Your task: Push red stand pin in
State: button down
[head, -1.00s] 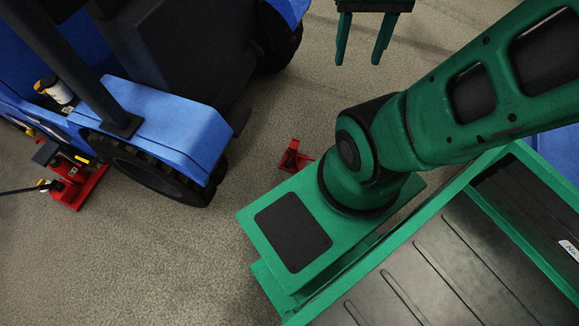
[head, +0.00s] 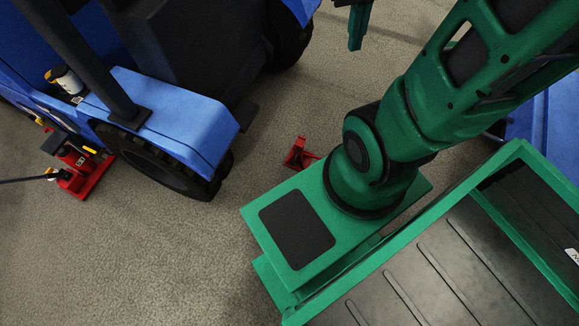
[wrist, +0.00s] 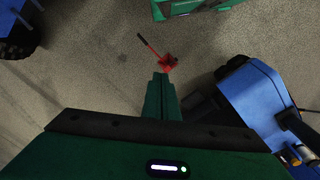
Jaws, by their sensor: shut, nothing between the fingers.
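The small red stand (head: 300,153) is on the floor just beyond my green base in the head view. My gripper (head: 356,46) is at the top edge of the head view, above the floor and apart from the stand. In the wrist view its fingers (wrist: 161,75) are together and hold nothing.
A blue tractor (head: 170,100) with black tyres fills the left of the head view. A red jack (head: 78,172) with a long dark handle is on the floor at far left. Blue machinery (wrist: 255,95) is also at the right of the wrist view. Carpet-like floor lies open between the tractor and my base.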

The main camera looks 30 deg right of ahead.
jog(key=w+f+n, duration=0.3)
jog(key=w+f, duration=0.2)
jog(key=w, duration=0.2)
jog(key=n+h, duration=0.2)
jog(key=n, duration=0.5)
send_over(293, 162)
jog(key=w+d, duration=0.4)
jog(key=w, duration=0.1)
notch_tip(293, 162, down, 15)
jog(key=w+a+f+n, duration=0.2)
jog(key=f, duration=0.4)
jog(key=w+a+f+n, duration=0.2)
jog(key=f, duration=0.4)
jog(key=s+a+f+n+t, duration=0.1)
jog(key=a+f+n, duration=0.15)
jog(key=f, duration=0.75)
jog(key=s+a+f+n, duration=0.15)
jog(key=f+n, duration=0.25)
jog(key=f, duration=0.6)
jog(key=s+a+f+n, duration=0.25)
jog(key=s+f, duration=0.25)
jog(key=f, duration=0.4)
jog(key=s+a+f+n, duration=0.25)
jog(key=s+f, duration=0.25)
jog(key=f, duration=0.5)
jog(key=w+d+f, duration=0.2)
jog(key=d+f, duration=0.4)
jog(key=f, duration=0.3)
jog(key=shift+w+n, duration=0.15)
jog(key=shift+n, duration=0.3)
